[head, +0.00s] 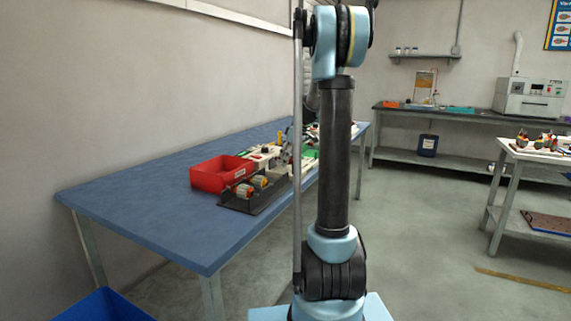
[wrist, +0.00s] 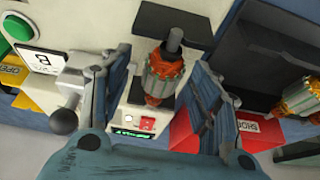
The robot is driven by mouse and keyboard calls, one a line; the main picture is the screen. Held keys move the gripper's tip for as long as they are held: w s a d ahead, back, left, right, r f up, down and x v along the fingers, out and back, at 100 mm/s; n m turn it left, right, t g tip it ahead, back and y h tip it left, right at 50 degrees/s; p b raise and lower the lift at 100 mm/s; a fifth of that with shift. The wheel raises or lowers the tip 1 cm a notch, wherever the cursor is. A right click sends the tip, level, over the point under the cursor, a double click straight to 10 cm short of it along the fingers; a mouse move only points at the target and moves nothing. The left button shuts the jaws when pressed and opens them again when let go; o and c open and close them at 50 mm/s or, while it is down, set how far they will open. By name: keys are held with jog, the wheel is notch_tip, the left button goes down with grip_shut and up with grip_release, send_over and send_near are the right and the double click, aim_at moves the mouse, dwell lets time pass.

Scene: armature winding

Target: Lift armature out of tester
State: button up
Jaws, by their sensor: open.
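In the wrist view, the armature (wrist: 165,75) has an orange-and-white wound core and a grey shaft. It sits at the white tester (wrist: 138,95), which has a lit green display and a red mark. My gripper (wrist: 160,62) is open, with one finger on each side of the armature and a visible gap to both sides. The lower end of the armature is partly hidden against the tester. In the head view, my gripper is hidden behind my arm, and the tester's place on the blue table (head: 150,205) is mostly covered.
A black tray (head: 235,203) with further armatures stands at the table's front. A red bin (head: 210,174) is just behind it. In the wrist view, the tray (wrist: 262,55) and red bin (wrist: 185,132) lie close to the right finger. A green button (wrist: 17,27) is at upper left.

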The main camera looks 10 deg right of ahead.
jog(key=c, duration=1.3)
